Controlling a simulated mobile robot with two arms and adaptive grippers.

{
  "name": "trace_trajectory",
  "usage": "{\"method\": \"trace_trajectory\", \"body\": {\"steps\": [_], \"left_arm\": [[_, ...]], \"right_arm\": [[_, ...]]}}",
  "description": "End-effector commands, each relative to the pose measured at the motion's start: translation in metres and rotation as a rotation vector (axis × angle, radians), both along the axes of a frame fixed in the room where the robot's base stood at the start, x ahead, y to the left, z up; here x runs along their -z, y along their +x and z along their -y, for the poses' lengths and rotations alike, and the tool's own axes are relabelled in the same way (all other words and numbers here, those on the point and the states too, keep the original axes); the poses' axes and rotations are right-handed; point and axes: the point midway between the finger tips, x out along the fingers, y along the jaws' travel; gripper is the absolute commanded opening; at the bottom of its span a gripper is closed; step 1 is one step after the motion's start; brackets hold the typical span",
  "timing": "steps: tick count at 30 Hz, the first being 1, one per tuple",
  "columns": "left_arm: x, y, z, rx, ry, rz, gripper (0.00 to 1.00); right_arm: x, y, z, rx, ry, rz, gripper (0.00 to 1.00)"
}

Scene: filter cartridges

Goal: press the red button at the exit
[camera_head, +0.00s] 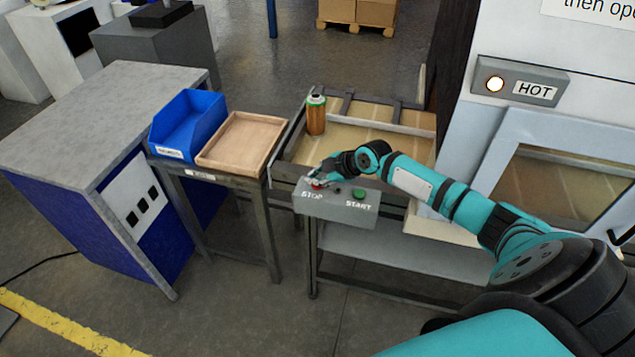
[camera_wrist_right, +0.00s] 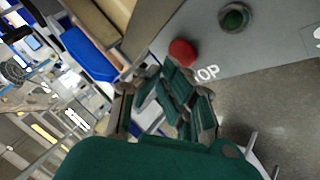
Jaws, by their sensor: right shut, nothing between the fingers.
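The red button (camera_head: 317,184) sits on a grey control box (camera_head: 345,209) above the word STOP. A green button (camera_head: 358,193) sits to its right above the word START. My right gripper (camera_head: 312,179) is shut and empty, right at the red button, and partly covers it in the head view. In the right wrist view the red button (camera_wrist_right: 182,53) shows just beyond the fingertips (camera_wrist_right: 172,72). I cannot tell whether the fingers touch it. My left gripper is not in view.
An orange and green cartridge (camera_head: 316,115) stands on the conveyor (camera_head: 400,117) behind the box. A wooden tray (camera_head: 283,127) and a blue bin (camera_head: 219,108) are on a stand to the left. An oven-like machine marked HOT (camera_head: 535,90) with a lit lamp is at right.

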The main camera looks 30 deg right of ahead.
Motion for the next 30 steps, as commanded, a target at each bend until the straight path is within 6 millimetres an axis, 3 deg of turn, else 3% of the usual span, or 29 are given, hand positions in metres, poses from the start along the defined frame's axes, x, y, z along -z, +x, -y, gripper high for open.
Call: {"method": "trace_trajectory", "body": {"steps": [14,30], "left_arm": [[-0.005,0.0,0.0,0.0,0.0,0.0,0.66],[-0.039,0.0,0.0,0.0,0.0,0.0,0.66]], "right_arm": [[-0.009,0.0,0.0,0.0,0.001,0.001,0.0],[-0.056,0.0,0.0,-0.001,0.001,0.0,0.0]]}}
